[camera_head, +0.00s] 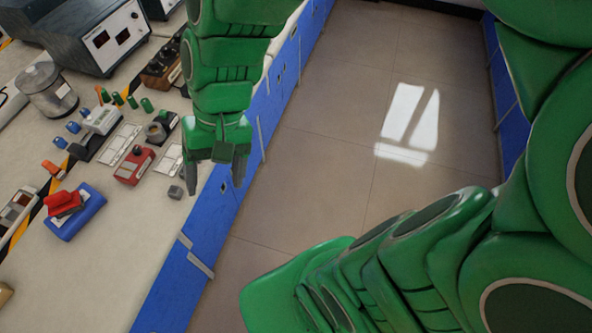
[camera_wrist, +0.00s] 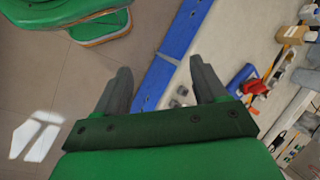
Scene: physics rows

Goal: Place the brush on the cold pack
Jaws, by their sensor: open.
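My gripper (camera_head: 214,187) is open and empty, pointing down over the front edge of the bench. It also shows in the wrist view (camera_wrist: 160,68), with its two dark fingers wide apart. A flat blue item (camera_head: 84,220), which looks like the cold pack, lies on the bench to the left of my gripper; it also shows in the wrist view (camera_wrist: 240,74). A red object (camera_head: 64,203) rests on it. I cannot tell whether this is the brush. A tan piece (camera_head: 5,293), cut off at the picture's left edge, is also unclear.
A small grey block (camera_head: 175,192) sits near the bench edge beside my gripper. A red meter (camera_head: 134,166), several green and blue pegs and a power supply (camera_head: 100,38) stand farther back. The bench front (camera_head: 75,285) is clear; the floor (camera_head: 320,150) is open.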

